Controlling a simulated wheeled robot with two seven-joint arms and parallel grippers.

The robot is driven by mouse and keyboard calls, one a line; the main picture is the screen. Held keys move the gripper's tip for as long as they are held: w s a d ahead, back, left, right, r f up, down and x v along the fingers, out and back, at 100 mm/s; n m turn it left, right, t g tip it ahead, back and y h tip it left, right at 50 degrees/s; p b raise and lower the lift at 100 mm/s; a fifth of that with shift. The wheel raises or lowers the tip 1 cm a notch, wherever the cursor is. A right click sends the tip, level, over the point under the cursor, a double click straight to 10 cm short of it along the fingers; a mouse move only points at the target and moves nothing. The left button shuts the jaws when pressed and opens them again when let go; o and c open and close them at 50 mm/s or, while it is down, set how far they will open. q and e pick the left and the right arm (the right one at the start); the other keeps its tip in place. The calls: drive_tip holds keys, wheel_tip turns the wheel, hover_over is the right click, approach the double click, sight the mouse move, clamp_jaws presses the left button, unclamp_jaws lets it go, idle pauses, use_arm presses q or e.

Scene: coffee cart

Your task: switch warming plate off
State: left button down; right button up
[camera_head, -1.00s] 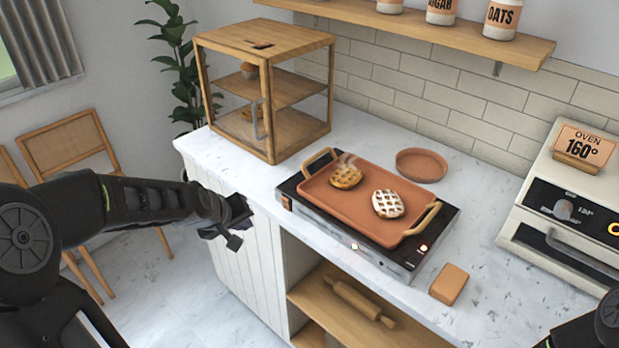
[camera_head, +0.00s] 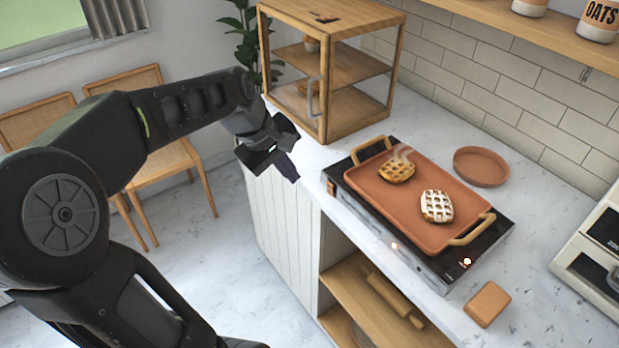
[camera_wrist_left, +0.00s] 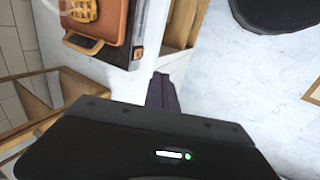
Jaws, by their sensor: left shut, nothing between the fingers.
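The black warming plate (camera_head: 437,268) sits on the counter. A terracotta tray (camera_head: 392,206) with two waffle-like pastries lies on the plate, and faint steam rises from the left pastry. My left gripper (camera_head: 283,165) is shut and empty, left of the plate by the counter's left end. In the left wrist view its fingers (camera_wrist_left: 162,92) are together, apart from the plate (camera_wrist_left: 139,35). My right gripper is out of view.
A wooden cabinet (camera_head: 326,131) stands at the back left, close to my left gripper. A round terracotta dish (camera_head: 481,168) lies behind the plate. A small tan block (camera_head: 487,304) lies to its front right. An oven (camera_head: 590,262) stands at the far right.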

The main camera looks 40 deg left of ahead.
sight(328, 186)
use_arm(q)
drive_tip(key=w+f, duration=0.2)
drive_tip(key=w+d+f+p, duration=0.1)
drive_tip(key=w+f, duration=0.2)
drive_tip(key=w+d+f+p, duration=0.1)
drive_tip(key=w+f, duration=0.1)
drive_tip(key=f, duration=0.1)
drive_tip(key=shift+w+d+f, duration=0.15)
drive_tip(key=shift+w+f, duration=0.05)
drive_tip(key=shift+w, duration=0.2)
drive_tip(key=shift+w+d+r+p, duration=0.1)
drive_tip(key=shift+w+r+p, duration=0.05)
drive_tip(key=shift+w+p, duration=0.2)
drive_tip(key=shift+r+p, duration=0.65)
drive_tip(key=shift+r, duration=0.15)
